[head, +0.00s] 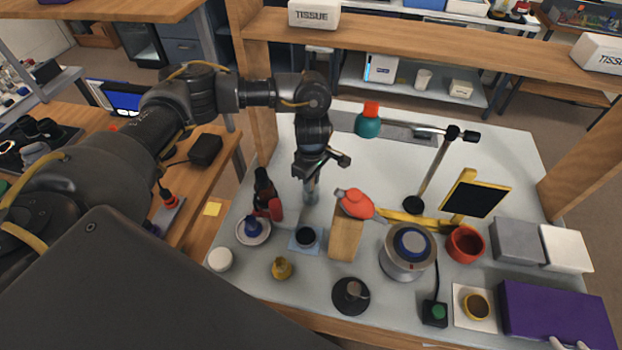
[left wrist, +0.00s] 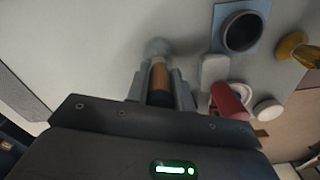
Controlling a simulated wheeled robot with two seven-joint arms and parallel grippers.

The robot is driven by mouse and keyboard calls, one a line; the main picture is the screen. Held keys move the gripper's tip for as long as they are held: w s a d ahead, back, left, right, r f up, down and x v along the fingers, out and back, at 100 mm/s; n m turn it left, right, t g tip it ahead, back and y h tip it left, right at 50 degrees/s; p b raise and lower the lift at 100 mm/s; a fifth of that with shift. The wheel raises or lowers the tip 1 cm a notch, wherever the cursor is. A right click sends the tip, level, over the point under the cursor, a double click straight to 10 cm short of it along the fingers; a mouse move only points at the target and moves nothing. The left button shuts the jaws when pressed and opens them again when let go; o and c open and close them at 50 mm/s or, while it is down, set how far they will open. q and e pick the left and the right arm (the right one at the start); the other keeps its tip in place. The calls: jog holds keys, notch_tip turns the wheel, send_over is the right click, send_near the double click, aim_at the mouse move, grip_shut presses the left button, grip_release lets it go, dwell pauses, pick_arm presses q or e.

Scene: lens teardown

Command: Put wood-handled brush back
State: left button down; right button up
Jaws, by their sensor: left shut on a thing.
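My left gripper (head: 311,188) is over the left part of the pale worktable, behind the small black cup. In the left wrist view its grey fingers (left wrist: 160,82) are shut on the wood-handled brush (left wrist: 160,77). The brush shows a brown wooden section, a dark section nearer the gripper and a blurred pale end farther out. In the head view the gripper largely hides the brush. I cannot tell whether its far end touches anything.
A black cup (head: 305,236) on a blue mat, a dark bottle (head: 263,188), a red item (head: 275,209) and a wooden block (head: 345,238) crowd the near side. A lamp stand (head: 432,175) stands right. The back of the worktable (head: 385,165) has free room.

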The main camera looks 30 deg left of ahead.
pick_arm(q)
jog(key=shift+f, duration=0.2)
jog(key=c, duration=1.3)
grip_release()
jog(key=shift+o, duration=0.5)
pick_arm(e)
jog(key=shift+w+a+f, duration=0.15)
jog(key=shift+a, duration=0.15)
pick_arm(q)
jog(key=shift+r, duration=0.15)
jog(key=shift+w+r, duration=0.1)
jog(key=shift+r, duration=0.1)
notch_tip(320, 180, up, 10)
jog(key=shift+r+b, duration=0.15)
jog(key=shift+b, duration=0.45)
jog(key=shift+r, duration=0.7)
pick_arm(e)
jog(key=shift+d+f, duration=0.25)
jog(key=shift+f, duration=0.3)
